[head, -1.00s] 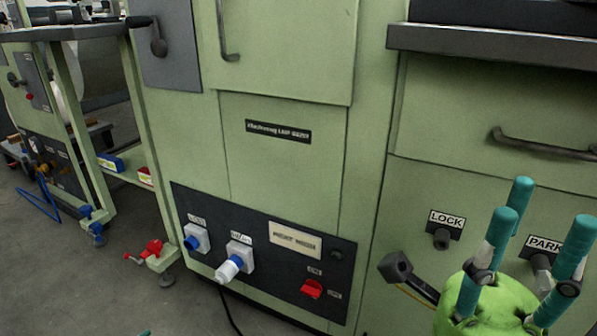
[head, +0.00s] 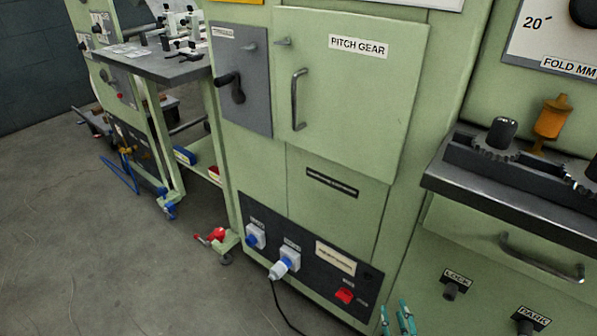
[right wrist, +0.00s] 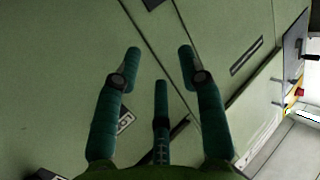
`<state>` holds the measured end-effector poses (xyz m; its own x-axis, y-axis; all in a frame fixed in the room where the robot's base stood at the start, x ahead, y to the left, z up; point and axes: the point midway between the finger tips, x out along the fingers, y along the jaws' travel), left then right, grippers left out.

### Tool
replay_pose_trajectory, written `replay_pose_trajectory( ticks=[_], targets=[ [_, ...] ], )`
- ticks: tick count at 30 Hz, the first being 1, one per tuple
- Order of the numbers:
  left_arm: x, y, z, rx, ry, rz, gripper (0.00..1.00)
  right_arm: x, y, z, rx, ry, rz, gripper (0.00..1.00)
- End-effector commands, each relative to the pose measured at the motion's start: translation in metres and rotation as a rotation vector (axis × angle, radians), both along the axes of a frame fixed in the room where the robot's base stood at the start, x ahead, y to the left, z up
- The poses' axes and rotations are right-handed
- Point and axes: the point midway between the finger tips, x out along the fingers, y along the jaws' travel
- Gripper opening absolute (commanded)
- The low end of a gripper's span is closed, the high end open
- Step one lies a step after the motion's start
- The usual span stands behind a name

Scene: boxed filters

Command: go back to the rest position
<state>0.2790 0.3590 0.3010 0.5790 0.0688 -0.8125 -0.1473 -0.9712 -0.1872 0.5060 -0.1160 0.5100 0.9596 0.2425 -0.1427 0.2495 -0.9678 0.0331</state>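My right gripper (head: 398,315) shows only as teal fingertips at the bottom edge of the head view, in front of the green machine's lower panel. In the right wrist view its teal fingers (right wrist: 160,66) are spread apart with nothing between them. The green machine panels lie beyond the fingers; the exact gap cannot be told. My left gripper is not in the head view.
A green machine with a PITCH GEAR door (head: 358,80) stands ahead. A dark ledge (head: 505,185) juts out at right, above a handle (head: 540,262). A socket panel (head: 318,262) sits low, with a hanging cable. The grey floor (head: 80,250) at left is mostly clear.

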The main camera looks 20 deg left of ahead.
Motion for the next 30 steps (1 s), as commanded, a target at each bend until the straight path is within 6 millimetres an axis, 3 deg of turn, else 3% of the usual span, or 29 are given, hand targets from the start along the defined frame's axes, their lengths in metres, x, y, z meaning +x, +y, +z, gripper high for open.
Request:
replay_pose_trajectory(
  ticks=[1,5,9,15,18,21,24,30],
  targets=[
    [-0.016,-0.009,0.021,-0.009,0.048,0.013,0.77,-0.021,-0.007,-0.010,-0.029,0.122,-0.008,0.40],
    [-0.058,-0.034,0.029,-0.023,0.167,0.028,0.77,-0.088,-0.028,-0.069,-0.097,0.414,-0.025,0.40],
    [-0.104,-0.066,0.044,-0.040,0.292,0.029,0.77,-0.184,-0.054,-0.112,-0.167,0.719,-0.040,0.40],
    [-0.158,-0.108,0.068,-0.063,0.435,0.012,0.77,-0.322,-0.086,-0.131,-0.245,1.073,-0.056,0.40],
    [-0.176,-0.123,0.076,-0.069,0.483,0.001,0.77,-0.372,-0.097,-0.130,-0.270,1.191,-0.061,0.40],
    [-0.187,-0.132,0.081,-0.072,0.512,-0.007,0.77,-0.404,-0.103,-0.128,-0.286,1.265,-0.064,0.40],
    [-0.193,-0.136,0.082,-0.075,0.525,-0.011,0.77,-0.419,-0.107,-0.128,-0.294,1.300,-0.065,0.40],
    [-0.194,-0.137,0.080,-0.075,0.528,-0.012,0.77,-0.422,-0.107,-0.130,-0.296,1.308,-0.065,0.40]
  ],
)
